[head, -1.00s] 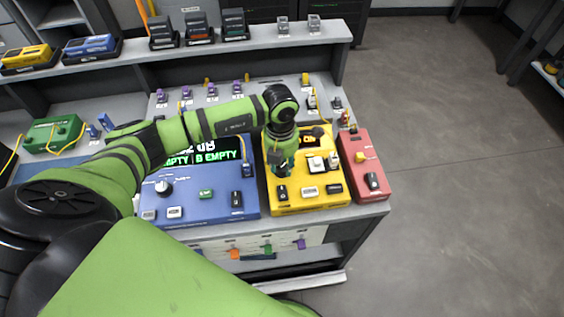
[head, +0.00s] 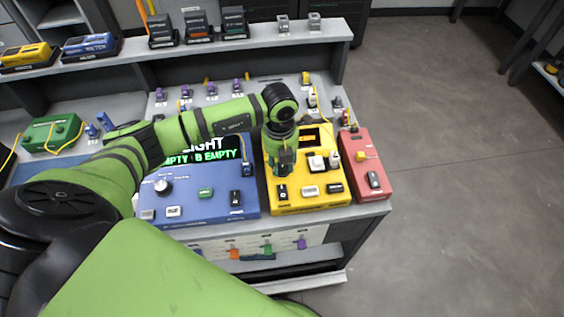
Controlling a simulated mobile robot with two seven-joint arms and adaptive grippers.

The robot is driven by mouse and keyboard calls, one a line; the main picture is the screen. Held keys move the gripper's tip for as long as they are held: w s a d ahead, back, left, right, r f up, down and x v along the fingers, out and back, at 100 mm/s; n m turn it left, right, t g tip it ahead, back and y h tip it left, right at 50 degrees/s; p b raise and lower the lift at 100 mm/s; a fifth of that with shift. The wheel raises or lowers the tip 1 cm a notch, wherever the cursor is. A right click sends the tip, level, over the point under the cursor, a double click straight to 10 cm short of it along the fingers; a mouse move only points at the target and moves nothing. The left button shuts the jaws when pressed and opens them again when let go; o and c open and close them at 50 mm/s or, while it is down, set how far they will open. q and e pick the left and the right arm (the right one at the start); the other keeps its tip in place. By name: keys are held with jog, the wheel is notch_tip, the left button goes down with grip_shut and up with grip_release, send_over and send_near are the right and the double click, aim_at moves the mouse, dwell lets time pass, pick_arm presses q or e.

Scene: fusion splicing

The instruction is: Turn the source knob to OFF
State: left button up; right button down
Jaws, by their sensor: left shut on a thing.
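My left gripper (head: 284,170) points down at the left part of the yellow box (head: 300,206). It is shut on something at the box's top. That thing is hidden by the fingers, and its place fits the source knob. I cannot read its pointer or any OFF mark. The blue box (head: 190,212) to the left has a dial (head: 163,187) and a lit display (head: 212,151) that reads "LIGHT" and "EMPTY" in part, with my arm covering the rest. My right gripper is not in view.
A red box (head: 366,183) stands close on the right of the yellow box. Small parts (head: 336,160) stand up from the yellow box near my gripper. A shelf (head: 262,37) with several devices runs behind. The floor at the right is clear.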

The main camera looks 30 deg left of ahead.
pick_arm(q)
jog(key=n, duration=0.6)
jog(key=shift+n, duration=0.3)
jog(key=n, duration=0.5)
jog(key=shift+n+p, duration=0.3)
jog(key=o, duration=1.1)
jog(key=shift+o, duration=0.2)
